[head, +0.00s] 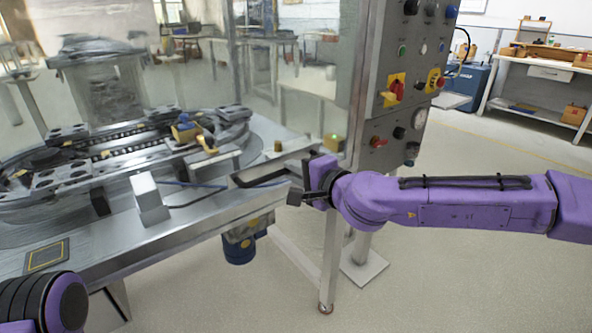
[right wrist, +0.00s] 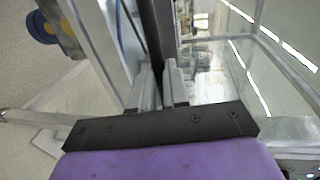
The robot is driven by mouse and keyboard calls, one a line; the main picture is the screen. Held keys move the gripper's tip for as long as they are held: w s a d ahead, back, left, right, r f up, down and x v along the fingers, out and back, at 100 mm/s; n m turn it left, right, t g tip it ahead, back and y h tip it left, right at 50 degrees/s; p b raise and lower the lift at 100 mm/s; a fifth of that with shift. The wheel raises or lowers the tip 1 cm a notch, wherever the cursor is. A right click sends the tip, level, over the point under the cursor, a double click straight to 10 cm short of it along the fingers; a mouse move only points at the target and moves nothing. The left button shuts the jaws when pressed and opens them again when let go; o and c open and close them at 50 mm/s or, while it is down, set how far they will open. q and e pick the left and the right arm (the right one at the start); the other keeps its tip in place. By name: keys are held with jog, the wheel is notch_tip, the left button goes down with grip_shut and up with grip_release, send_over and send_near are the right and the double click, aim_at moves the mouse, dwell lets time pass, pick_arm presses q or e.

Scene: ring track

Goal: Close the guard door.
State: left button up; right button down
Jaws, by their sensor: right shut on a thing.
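The guard door (head: 290,75) appears as a clear see-through panel with a metal frame, behind the ring track and left of the control cabinet. How far it stands open is hard to tell through the glass. My right gripper (head: 303,192) is at the near right edge of the machine table. In the right wrist view, my right gripper (right wrist: 160,88) has its two pale fingers on either side of a long dark bar (right wrist: 154,35), which looks like the door's handle, and is shut on it. Part of my left arm shows at the lower left; its gripper is out of view.
The ring track (head: 120,150) with several carriers lies on the metal table (head: 180,225). The control cabinet (head: 395,80) with knobs and switches stands just beyond my right gripper. A blue motor (head: 240,248) hangs below the table. Open floor lies at the right.

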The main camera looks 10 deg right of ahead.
jog(key=shift+f, duration=0.4)
jog(key=c, duration=1.1)
grip_release()
jog(key=p+v, duration=0.2)
jog(key=v, duration=0.8)
jog(key=shift+s+d+r+p, duration=0.1)
jog(key=shift+s+r+p, duration=0.15)
jog(key=shift+p, duration=0.15)
